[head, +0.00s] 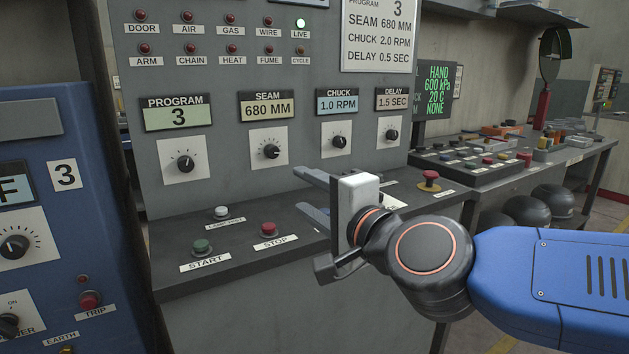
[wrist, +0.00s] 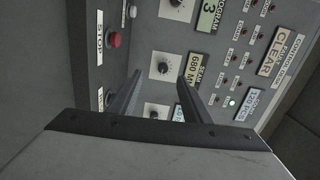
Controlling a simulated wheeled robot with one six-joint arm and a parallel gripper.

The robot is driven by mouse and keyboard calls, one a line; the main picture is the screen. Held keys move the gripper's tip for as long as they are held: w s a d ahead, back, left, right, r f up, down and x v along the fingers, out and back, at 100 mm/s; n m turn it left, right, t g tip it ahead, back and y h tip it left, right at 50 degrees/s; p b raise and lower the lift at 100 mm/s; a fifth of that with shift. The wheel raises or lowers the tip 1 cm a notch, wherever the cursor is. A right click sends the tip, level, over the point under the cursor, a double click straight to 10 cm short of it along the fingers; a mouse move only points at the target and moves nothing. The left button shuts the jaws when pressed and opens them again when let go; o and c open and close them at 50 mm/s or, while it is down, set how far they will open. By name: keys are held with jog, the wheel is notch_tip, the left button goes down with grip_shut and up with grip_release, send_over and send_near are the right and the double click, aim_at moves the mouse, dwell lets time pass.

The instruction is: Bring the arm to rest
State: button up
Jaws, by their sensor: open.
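My gripper (head: 300,190) is open and empty. It hangs in front of the grey control cabinet (head: 230,100), above its sloping desk, with both fingers pointing left in the head view. My blue arm comes in from the right. In the wrist view the two fingers of my gripper (wrist: 160,78) stand apart with nothing between them, and the cabinet's face lies beyond them. The seam knob (head: 271,152) and chuck knob (head: 339,142) are above the fingers in the head view. I cannot tell whether any finger touches the desk.
The live lamp (head: 300,23) is lit. Displays read 3, 680 MM, 1.0 RPM, 1.5 SEC. A blue machine (head: 60,140) stands at left, a workbench (head: 590,155) at right.

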jog(key=s+d+f+n+g+h, duration=0.1)
jog(key=d+f+n+g+h, duration=0.15)
jog(key=d+f+n, duration=0.4)
jog(key=s+d+f+n+g+h, duration=0.1)
jog(key=s+d+f+n+g, duration=0.15)
jog(key=d+f, duration=0.6)
jog(key=s+d+f+n+g+h, duration=0.1)
jog(key=s+d+f+g+h, duration=0.1)
jog(key=d+f, duration=0.4)
jog(key=s+d+f+n+g+h, duration=0.1)
jog(key=s+d+f+g+h, duration=0.2)
jog(key=s+d, duration=0.4)
notch_tip(320, 180, down, 3)
jog(key=shift+s+d+r+h, duration=0.15)
jog(key=shift+s+d+h, duration=0.25)
jog(key=shift+d, duration=0.65)
